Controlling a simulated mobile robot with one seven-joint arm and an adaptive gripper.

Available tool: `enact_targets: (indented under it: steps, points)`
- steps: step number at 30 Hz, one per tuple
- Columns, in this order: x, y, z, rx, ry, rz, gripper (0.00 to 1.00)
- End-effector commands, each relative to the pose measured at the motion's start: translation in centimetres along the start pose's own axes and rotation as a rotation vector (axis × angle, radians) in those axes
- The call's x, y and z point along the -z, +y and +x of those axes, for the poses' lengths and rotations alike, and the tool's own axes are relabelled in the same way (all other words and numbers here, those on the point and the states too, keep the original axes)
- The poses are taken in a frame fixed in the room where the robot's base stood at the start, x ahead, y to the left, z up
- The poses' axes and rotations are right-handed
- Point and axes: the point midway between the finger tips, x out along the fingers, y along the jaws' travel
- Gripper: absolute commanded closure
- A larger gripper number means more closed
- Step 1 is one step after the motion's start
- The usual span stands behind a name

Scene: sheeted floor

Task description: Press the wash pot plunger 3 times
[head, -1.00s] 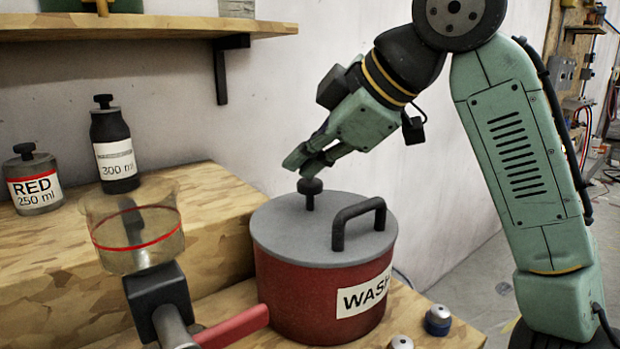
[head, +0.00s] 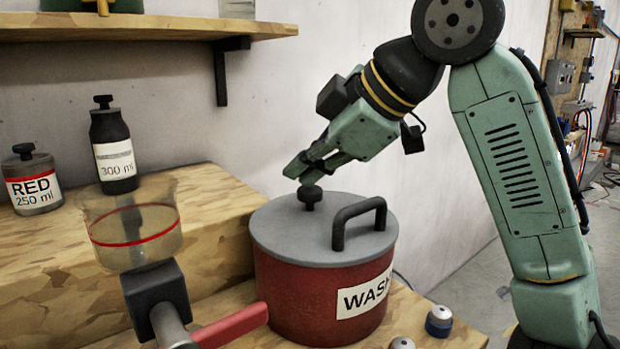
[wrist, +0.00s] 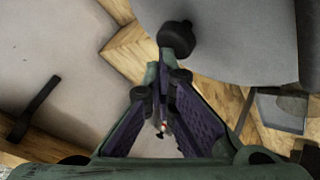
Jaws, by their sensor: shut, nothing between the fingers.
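The red wash pot (head: 300,300) stands on the wooden bench, with a grey lid and a label starting "WASH". Its plunger, a black knob (head: 311,194) on a short stem, rises from the lid, left of the black arched handle (head: 358,220). My gripper (head: 299,175) is shut and empty, pointing down to the left, its fingertips at the top of the knob. They look in contact, but the exact touch point is hard to see. The wrist view shows the knob (wrist: 177,36) just beyond the fingertips.
A clear beaker (head: 135,230) with a red band stands left of the pot, near a red handle (head: 232,327). A RED jar (head: 33,183) and a 300 ml bottle (head: 113,150) stand on the raised step. Small knobs (head: 438,321) sit at the front right.

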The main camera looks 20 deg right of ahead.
Motion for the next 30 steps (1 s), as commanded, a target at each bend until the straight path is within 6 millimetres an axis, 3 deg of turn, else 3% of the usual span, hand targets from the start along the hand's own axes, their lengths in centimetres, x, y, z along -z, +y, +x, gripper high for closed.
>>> enact_targets:
  steps: [19, 30]
  points:
    - [-0.3, -0.3, 0.4, 0.003, -0.002, 0.000, 1.00]
    - [0.6, 0.6, -0.8, 0.003, -0.001, 0.000, 1.00]
